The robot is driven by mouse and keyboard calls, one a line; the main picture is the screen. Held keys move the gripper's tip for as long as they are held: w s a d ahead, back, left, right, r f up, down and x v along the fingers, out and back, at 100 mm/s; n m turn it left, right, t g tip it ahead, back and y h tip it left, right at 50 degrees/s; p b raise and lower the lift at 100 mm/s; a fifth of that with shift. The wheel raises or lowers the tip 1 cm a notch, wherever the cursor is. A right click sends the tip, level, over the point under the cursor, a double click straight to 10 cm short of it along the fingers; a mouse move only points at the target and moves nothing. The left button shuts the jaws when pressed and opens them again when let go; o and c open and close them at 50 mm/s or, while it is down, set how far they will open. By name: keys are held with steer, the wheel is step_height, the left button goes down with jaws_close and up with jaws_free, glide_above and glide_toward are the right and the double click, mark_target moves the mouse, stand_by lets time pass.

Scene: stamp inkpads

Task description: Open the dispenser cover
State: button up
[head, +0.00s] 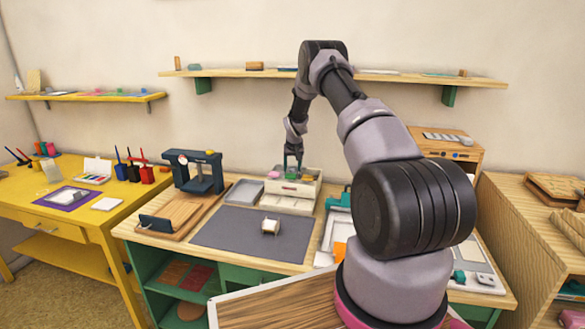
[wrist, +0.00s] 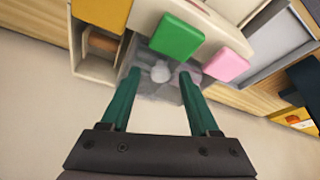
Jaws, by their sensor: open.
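The dispenser (head: 287,205) is a cream box at the back of the workbench, with colored pads on it. In the wrist view its cream housing (wrist: 95,66) carries a yellow pad (wrist: 102,13), a green pad (wrist: 177,38) and a pink pad (wrist: 225,65). A translucent grey cover (wrist: 150,90) with a small round knob (wrist: 160,72) shows below the green pad. I take this to be the dispenser cover; it looks closed. My gripper (wrist: 158,76) is open, its green fingers on either side of the knob. Contact cannot be told. In the head view my gripper (head: 292,160) is over the dispenser.
A grey mat (head: 235,232) with a small cream block (head: 270,226) lies in front. A dark blue press (head: 195,172) stands left, and a grey tray (head: 244,191) sits beside the dispenser. A wall shelf (head: 410,78) runs behind my arm.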

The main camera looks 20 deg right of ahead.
steer(key=d+v, duration=0.1)
steer(key=v, duration=0.9)
steer(key=shift+s+a+r, duration=0.2)
steer(key=shift+a+r, duration=0.15)
steer(key=shift+a, duration=0.1)
steer(key=s+a+r+m+t+y, duration=0.1)
steer(key=s+a+r, duration=0.3)
steer(key=s+r, duration=0.8)
steer(key=s+a+r, duration=0.4)
steer(key=s+r, duration=0.4)
steer(key=r, duration=0.8)
steer(key=s+a+r, duration=0.1)
steer(key=s+a, duration=0.1)
steer(key=s, duration=0.8)
steer(key=s+a+r+t+y, duration=0.1)
steer(key=s+a+r, duration=0.1)
steer(key=s, duration=0.7)
steer(key=s+a+r+y, duration=0.1)
steer(key=s+a, duration=0.1)
steer(key=s, duration=0.8)
steer(key=shift+s+a+r+m+t, duration=0.2)
steer(key=shift+s+a+m+t, duration=0.1)
steer(key=shift+a+m, duration=0.1)
